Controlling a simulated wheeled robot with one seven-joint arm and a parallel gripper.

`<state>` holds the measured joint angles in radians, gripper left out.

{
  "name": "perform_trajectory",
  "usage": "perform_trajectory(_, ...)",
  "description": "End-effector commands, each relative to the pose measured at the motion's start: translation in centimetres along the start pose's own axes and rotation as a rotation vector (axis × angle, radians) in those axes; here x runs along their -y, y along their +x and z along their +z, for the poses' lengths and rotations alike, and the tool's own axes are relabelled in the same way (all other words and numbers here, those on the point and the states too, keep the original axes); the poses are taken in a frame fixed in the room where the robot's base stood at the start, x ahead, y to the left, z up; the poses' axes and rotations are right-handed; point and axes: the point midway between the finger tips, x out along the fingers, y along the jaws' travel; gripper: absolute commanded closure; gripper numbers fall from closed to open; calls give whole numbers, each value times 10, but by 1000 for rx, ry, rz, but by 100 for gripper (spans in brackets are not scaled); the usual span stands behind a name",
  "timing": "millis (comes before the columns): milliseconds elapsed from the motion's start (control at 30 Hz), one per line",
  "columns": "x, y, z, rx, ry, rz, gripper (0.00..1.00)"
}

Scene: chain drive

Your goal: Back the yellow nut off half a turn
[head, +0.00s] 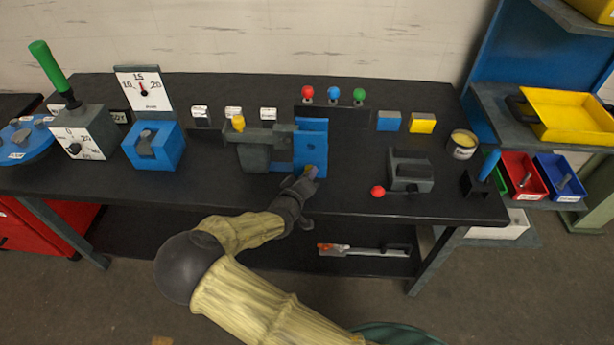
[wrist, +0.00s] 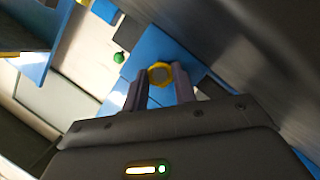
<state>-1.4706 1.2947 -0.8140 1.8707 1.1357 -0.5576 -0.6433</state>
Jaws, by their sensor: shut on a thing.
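The yellow nut (wrist: 152,71) shows in the wrist view as a yellow ring around a grey centre, against a blue plate. My gripper (wrist: 160,88) has one finger on each side of the nut and is shut on it. In the head view my gripper (head: 308,174) reaches the lower front of the blue plate (head: 310,140), which stands at a grey vise-like block (head: 262,152) on the bench. In that view the nut is mostly hidden by my gripper.
A grey block with a red-knobbed lever (head: 378,191) stands to the right on the bench (head: 350,203). Red, blue and green knobs (head: 333,92) stand behind the plate. A blue block (head: 154,148) and a dial box (head: 80,137) are at the left.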

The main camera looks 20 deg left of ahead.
Motion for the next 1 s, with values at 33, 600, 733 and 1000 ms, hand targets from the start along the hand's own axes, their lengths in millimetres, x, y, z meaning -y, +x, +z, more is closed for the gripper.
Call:
perform_trajectory(33,0,0,-2,-6,1,1,67)
perform_trajectory(600,1,-14,-1,-3,3,-1,51)
perform_trajectory(733,1,-35,-1,-3,2,-2,51)
perform_trajectory(1000,2,-90,-1,-4,2,-4,51)
